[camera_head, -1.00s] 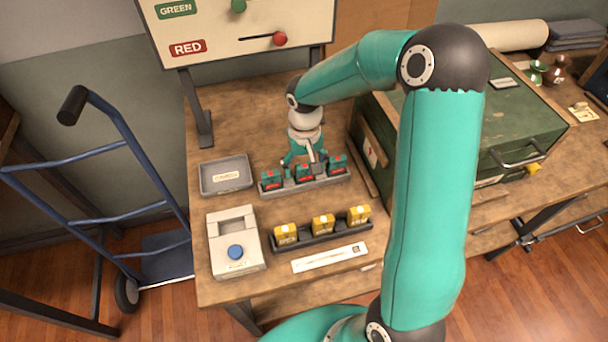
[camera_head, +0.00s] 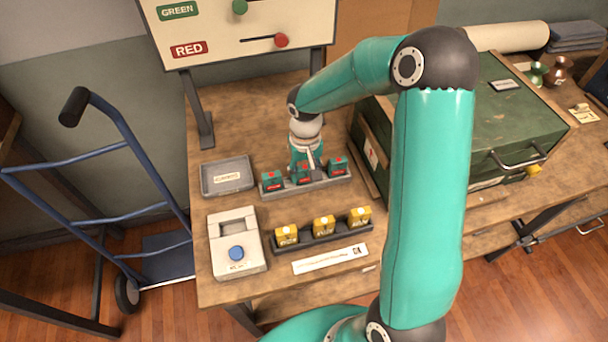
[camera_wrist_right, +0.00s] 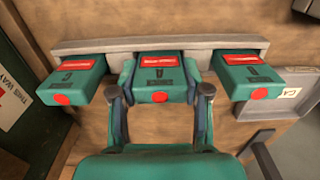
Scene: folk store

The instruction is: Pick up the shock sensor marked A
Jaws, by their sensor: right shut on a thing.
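Three teal shock sensors with red labels and red dots stand in a grey rack (camera_head: 328,183). My right gripper (camera_wrist_right: 160,88) is shut on the middle sensor (camera_wrist_right: 160,72), one finger on each side; it still sits in the rack. In the wrist view the right-hand sensor (camera_wrist_right: 247,78) has a mark that looks like A, and it is the left one in the head view (camera_head: 271,181). The other end sensor (camera_wrist_right: 74,80) has a mark like C. The middle one's letter is hard to read. My left gripper is out of view.
Yellow sensors stand in a dark rack (camera_head: 343,234) in front, with a white strip (camera_head: 330,259) before it. A green case (camera_head: 500,135) stands at right.

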